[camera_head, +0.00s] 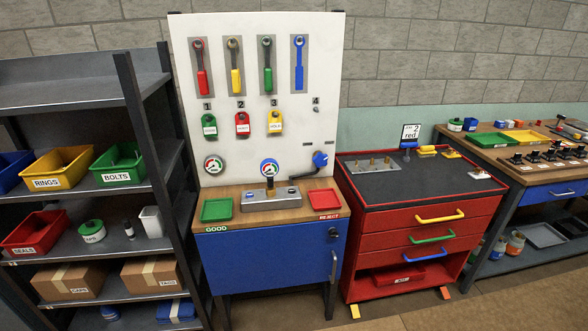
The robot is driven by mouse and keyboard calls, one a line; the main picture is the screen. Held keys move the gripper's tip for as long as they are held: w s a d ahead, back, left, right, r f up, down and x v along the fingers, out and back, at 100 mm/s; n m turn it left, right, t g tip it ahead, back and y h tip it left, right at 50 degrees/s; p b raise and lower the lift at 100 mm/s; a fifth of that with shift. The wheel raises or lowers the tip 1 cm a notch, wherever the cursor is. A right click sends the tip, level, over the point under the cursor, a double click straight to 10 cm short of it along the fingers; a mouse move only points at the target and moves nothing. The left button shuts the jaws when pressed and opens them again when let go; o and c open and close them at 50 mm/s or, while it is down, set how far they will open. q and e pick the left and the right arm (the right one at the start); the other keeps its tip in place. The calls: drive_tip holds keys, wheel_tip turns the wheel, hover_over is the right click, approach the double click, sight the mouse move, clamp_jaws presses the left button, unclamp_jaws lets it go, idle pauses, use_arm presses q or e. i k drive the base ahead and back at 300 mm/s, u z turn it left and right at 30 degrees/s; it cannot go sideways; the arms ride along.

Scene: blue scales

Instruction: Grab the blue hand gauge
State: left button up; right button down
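A round dial gauge with a blue rim (269,168) stands at the back of the wooden bench top, in front of the white board. It sits above a grey metal fixture (271,200); I cannot tell whether it is fixed to it. A blue device (320,159) with a dark cable or arm is at the board's lower right. A flat blue wrench-shaped figure (299,62) is on the board's upper right; I cannot tell whether it is a tool or a painted outline. Neither of my grippers is in view.
Red (202,68), yellow (235,66) and green (267,65) handled tools hang on the board. A second dial (214,165) is at its lower left. Green (216,209) and red (324,200) trays flank the fixture. Shelving (132,105) stands left, a red drawer cabinet (418,222) right.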

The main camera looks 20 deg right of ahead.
sight(270, 167)
drive_tip(key=z, duration=0.55)
drive_tip(key=i, duration=1.6)
drive_tip(key=u, duration=1.15)
drive_tip(key=k, duration=1.3)
drive_tip(key=z, duration=1.55)
drive_tip(key=i, duration=0.5)
drive_tip(key=z, duration=0.1)
